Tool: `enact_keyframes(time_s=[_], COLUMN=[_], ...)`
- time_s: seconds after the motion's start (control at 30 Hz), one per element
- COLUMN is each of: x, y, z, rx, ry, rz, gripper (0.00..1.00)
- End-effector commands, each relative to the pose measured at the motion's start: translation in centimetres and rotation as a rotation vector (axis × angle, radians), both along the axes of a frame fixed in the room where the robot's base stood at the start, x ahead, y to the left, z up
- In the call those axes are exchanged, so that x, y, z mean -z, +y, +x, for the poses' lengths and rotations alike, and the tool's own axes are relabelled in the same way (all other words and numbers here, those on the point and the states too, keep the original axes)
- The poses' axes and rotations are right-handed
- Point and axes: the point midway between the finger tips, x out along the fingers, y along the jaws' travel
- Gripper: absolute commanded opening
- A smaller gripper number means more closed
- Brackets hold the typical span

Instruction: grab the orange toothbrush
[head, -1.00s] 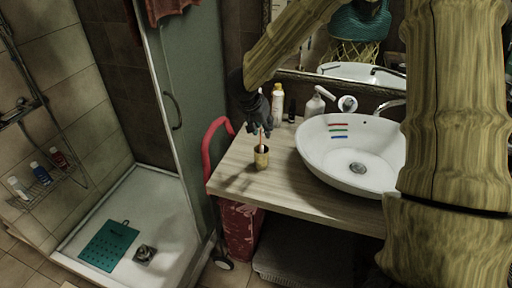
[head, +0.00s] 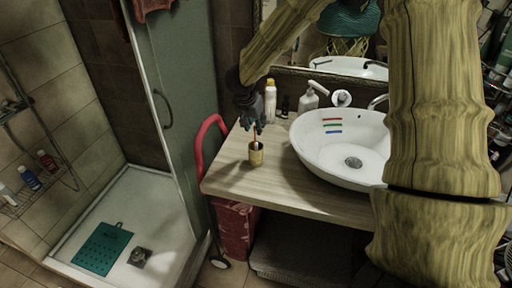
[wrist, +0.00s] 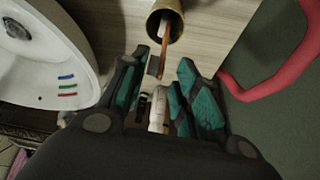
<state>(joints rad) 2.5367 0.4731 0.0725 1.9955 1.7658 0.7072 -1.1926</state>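The orange toothbrush (head: 254,136) stands in a brass-coloured cup (head: 256,157) near the left end of the wooden counter. In the wrist view the toothbrush (wrist: 164,48) rises out of the cup (wrist: 167,9) towards me, with a dark bristle-like patch near its upper end. My gripper (head: 254,128) is above the cup, over the brush's top. In the wrist view my gripper (wrist: 161,75) is open, its teal-padded fingers on either side of the brush's upper end with gaps showing. The brush's lower part is hidden in the cup.
A white basin (head: 308,160) stands to the right, with red, green and blue strips inside. Bottles (head: 270,102) and a soap dispenser (head: 308,100) stand behind. A red curved rail (head: 198,145) is at the counter's left. The counter front (head: 290,188) is clear.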

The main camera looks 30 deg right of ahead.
Motion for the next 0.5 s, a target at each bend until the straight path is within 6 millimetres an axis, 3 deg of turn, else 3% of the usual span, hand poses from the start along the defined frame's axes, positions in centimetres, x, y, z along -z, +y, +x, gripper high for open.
enact_keyframes(time_s=[0.5], x=[4.4], y=[-1.3], z=[0.7], rx=[-0.001], ry=[0.001], rz=[-0.001], gripper=[0.30])
